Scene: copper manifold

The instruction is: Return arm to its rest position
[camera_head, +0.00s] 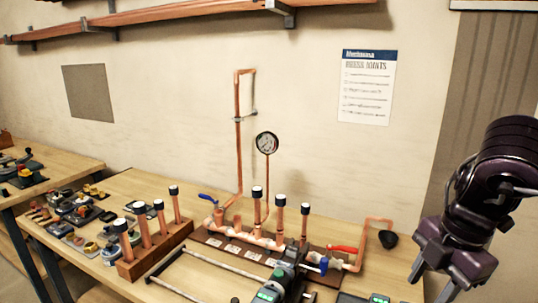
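My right arm hangs in from the right edge, dark purple, over the right end of the bench. Its gripper (426,288) points down and left at the bottom edge. Its fingers look apart with nothing between them, though the tips are partly cut off. The copper manifold (262,240) lies on a dark board on the bench, left of the gripper and apart from it. Several black-capped copper stubs stand up from it. A blue-handled valve is at its left and a red-handled valve (343,249) at its right. My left gripper is not in view.
A black press tool (284,274) with a green light lies in front of the manifold. A wooden block (153,253) holds several capped tubes. Fittings (75,210) cover the bench's left. A pressure gauge (267,143) rises before the wall. A small black cup (388,239) is near the gripper.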

